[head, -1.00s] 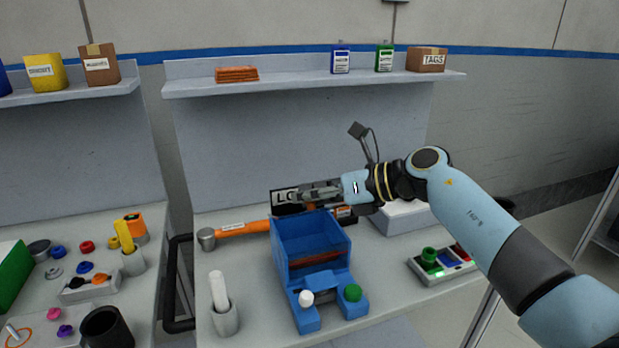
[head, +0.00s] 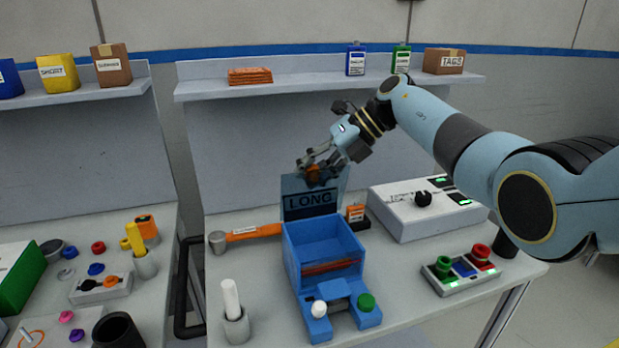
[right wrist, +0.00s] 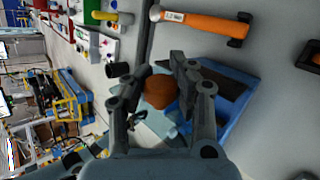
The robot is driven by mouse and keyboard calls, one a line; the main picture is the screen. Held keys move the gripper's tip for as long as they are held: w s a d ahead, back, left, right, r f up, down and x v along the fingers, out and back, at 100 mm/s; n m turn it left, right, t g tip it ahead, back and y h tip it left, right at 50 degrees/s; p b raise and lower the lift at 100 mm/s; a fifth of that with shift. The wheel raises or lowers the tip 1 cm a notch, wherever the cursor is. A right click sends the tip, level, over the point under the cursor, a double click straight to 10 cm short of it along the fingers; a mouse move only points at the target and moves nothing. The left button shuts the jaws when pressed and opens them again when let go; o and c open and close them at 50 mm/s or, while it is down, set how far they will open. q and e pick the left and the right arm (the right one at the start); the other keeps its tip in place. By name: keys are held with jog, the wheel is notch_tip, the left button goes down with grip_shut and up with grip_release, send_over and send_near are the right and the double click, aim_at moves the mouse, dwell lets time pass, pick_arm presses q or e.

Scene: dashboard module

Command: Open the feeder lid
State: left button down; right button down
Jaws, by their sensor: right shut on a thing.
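The feeder is a blue open-topped box (head: 325,240) on the bench, with a white knob and a green knob at its front. Its lid (head: 311,199), marked LONG, stands up at the box's back edge, and the inside of the box shows. My right gripper (head: 314,172) is at the top of the lid, shut on the lid's orange knob. In the right wrist view the orange knob (right wrist: 160,91) sits between the two fingers. The lid's far side is partly hidden there by the gripper. My left gripper is not in view.
An orange-handled hammer (head: 250,232) lies left of the feeder. A cup with a white stick (head: 233,315) stands at front left. A grey control box (head: 420,208) and a button panel (head: 460,270) stand to the right. A shelf (head: 330,85) runs above.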

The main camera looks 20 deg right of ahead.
jog(key=shift+w+d+r, duration=0.2)
jog(key=shift+w+r, duration=0.15)
jog(key=shift+w, duration=0.3)
jog(key=c, duration=1.6)
grip_release()
jog(key=o, duration=0.5)
jog(key=shift+s+d+f, duration=0.1)
jog(key=shift+d, duration=0.1)
jog(key=shift+c, duration=0.2)
jog(key=shift+o, duration=0.8)
jog(key=shift+a, duration=0.2)
jog(key=v, duration=1.2)
jog(key=shift+s, duration=0.2)
jog(key=shift+f, duration=0.1)
